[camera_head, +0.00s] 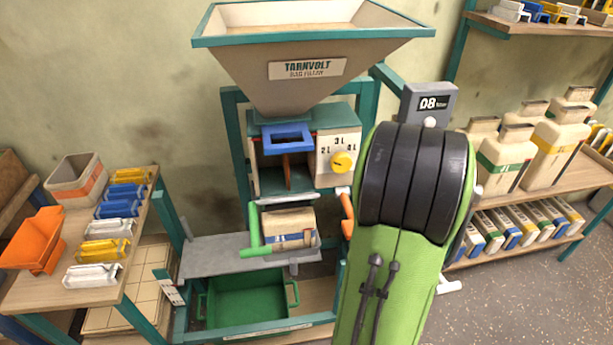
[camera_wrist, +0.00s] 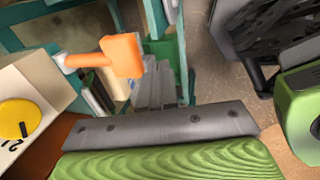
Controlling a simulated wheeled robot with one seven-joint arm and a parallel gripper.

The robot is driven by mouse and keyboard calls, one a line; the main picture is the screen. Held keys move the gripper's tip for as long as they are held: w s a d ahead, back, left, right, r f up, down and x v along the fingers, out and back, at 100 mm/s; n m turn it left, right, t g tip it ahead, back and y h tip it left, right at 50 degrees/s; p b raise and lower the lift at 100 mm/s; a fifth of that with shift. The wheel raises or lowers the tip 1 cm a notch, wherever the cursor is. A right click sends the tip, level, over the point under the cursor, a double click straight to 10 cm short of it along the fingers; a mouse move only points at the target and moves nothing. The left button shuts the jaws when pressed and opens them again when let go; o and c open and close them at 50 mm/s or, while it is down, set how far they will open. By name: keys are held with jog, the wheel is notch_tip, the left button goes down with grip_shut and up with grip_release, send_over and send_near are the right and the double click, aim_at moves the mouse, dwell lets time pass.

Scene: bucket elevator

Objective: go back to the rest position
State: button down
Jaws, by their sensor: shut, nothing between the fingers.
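My gripper (camera_wrist: 158,122) shows along the bottom of the wrist view as a grey bolted bar with a ribbed green part below it. It is shut with nothing held. In the head view my green arm with black bands covers the right side of the filling machine, and the gripper is hidden behind it. The machine's yellow dial (camera_head: 342,162) shows left of my arm and also in the wrist view (camera_wrist: 18,119). An orange handle (camera_head: 347,214) is beside my arm; in the wrist view the orange handle (camera_wrist: 120,55) is ahead of my gripper, apart from it.
The hopper (camera_head: 310,55) rises above the machine. A bag (camera_head: 288,222) sits below the outlet by a green lever (camera_head: 253,232). A green crate (camera_head: 245,297) is underneath. A table (camera_head: 60,293) with bins and clips stands left. Shelves of containers (camera_head: 505,158) stand right, with open floor in front.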

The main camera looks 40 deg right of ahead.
jog(key=w+a+r+m+t+p, duration=0.1)
jog(key=w+a+r+m, duration=0.1)
jog(key=a+r, duration=0.4)
jog(key=w+a+r+m, duration=0.2)
jog(key=w+a+r, duration=0.15)
jog(key=a, duration=0.45)
jog(key=s+a+r+m+t+p, duration=0.1)
jog(key=s+a+r+m, duration=0.2)
jog(key=a, duration=0.4)
jog(key=s+a+r+m+y, duration=0.1)
jog(key=s+a+r+m, duration=0.2)
jog(key=s+a, duration=0.3)
jog(key=shift+a+r+m+t+y+p, duration=0.3)
jog(key=shift+a+m+t+p, duration=0.1)
jog(key=shift+a+m, duration=0.45)
